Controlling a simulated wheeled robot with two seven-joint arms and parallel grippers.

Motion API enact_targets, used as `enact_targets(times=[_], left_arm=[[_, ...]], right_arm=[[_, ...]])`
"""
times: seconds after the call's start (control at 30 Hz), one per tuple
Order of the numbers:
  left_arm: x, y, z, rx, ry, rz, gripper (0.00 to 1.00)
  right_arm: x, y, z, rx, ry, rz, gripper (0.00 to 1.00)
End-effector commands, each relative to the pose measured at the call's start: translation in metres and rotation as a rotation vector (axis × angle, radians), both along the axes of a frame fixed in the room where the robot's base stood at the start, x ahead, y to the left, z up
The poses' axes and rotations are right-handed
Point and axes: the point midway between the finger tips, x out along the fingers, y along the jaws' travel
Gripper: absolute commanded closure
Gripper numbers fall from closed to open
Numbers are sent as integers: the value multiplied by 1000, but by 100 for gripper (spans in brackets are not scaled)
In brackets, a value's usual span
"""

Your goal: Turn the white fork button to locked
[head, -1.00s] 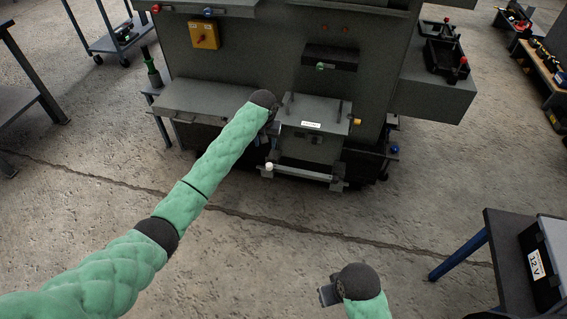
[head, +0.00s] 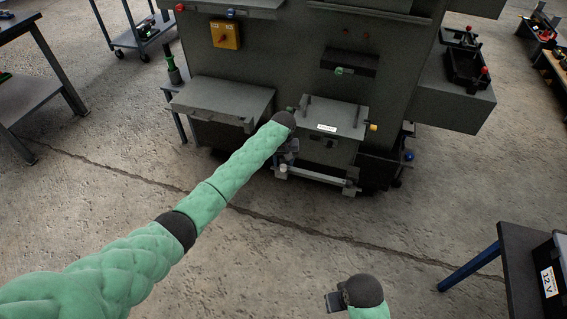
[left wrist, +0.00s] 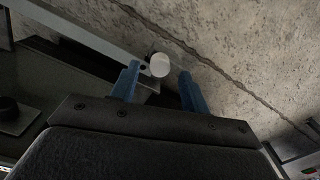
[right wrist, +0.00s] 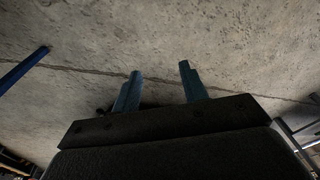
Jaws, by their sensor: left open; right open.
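The white fork button (head: 284,168) is a small pale knob at the left end of the bar low on the front of the grey machine. In the left wrist view the button (left wrist: 160,65) shows as a pale round face between the tips of two blue fingers. My left gripper (left wrist: 158,72) is open around it in the picture, with no clear contact. In the head view my left gripper (head: 287,156) is just above the button, partly hidden by its own wrist. My right gripper (right wrist: 157,75) is open and empty over bare floor, well away from the machine.
A grey side shelf (head: 222,98) juts out left of the button. A labelled box-like housing (head: 332,120) stands above the bar, with a yellow knob (head: 373,127) at its right. A dark table (head: 525,250) is at lower right. The floor in front is clear.

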Motion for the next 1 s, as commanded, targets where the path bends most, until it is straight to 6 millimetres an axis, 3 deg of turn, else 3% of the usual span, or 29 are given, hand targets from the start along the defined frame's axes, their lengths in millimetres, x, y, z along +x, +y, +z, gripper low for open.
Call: enact_targets(times=[0.2,0.5,0.73,1.0], left_arm=[[0,0,-16,0,0,0,54],[0,0,-19,-1,-1,-1,54],[0,0,-19,-1,-1,-1,97],[0,0,-18,-1,-1,-20,99]], right_arm=[[1,0,-11,-2,4,0,57],[2,0,-13,-2,1,1,57],[2,0,-13,-2,0,2,57],[3,1,-12,-1,-5,0,57]])
